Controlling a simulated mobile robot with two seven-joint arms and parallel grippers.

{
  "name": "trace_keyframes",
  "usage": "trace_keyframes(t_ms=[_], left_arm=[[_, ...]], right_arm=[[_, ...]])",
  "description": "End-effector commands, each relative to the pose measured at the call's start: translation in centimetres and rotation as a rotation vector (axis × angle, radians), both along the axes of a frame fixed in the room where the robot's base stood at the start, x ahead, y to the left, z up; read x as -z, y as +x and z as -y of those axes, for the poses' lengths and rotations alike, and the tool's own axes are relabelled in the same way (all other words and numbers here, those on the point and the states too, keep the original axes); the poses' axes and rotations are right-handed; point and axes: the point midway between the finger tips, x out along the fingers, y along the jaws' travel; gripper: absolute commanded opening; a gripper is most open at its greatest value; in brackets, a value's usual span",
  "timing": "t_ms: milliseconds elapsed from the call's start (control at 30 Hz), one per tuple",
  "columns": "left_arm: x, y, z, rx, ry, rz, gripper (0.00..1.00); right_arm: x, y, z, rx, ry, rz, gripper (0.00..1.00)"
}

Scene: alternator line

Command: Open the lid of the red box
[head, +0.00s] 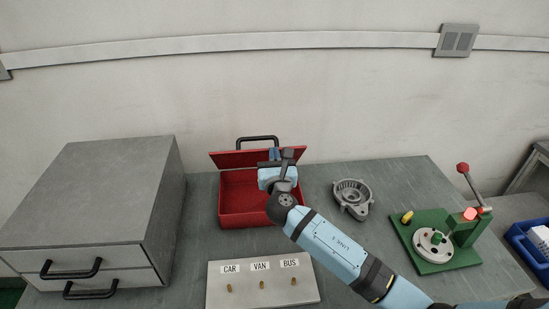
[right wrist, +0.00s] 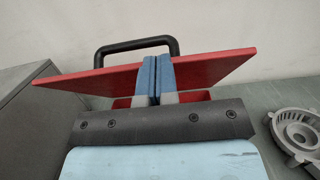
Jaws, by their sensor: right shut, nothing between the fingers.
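The red box (head: 246,219) stands on the table near the wall, its front open to view. Its red lid (head: 228,159) is raised at the back of the box, and its black handle (head: 258,138) shows above the lid's upper edge. My right gripper (head: 281,152) is shut and empty, over the box, with its blue fingertips in front of the lid. In the right wrist view the closed fingers (right wrist: 157,74) overlap the middle of the lid (right wrist: 213,68), below the handle (right wrist: 136,45). Whether they touch it I cannot tell. My left gripper is not in view.
A grey drawer cabinet (head: 105,195) stands left of the box. A board with CAR, VAN and BUS labels (head: 240,294) lies in front. A grey alternator housing (head: 352,198) and a green fixture (head: 440,262) are to the right. A blue bin (head: 525,247) is at far right.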

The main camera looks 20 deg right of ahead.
Motion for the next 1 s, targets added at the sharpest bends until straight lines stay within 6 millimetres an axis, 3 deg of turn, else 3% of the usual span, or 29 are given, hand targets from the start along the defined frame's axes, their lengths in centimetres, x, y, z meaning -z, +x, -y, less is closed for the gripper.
trace_keyframes(t_ms=[33,200,500,1000], left_arm=[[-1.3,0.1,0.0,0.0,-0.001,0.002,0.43],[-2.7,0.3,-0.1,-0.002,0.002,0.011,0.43],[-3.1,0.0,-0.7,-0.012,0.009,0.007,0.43],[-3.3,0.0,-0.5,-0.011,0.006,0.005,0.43]], right_arm=[[-1.2,0.5,0.2,0.001,0.0,0.0,0.0],[-2.6,2.4,0.7,0.002,0.001,-0.001,0.0],[-4.0,4.8,1.4,0.002,0.002,-0.001,0.0],[-4.2,5.5,1.6,0.001,0.0,-0.001,0.0]])
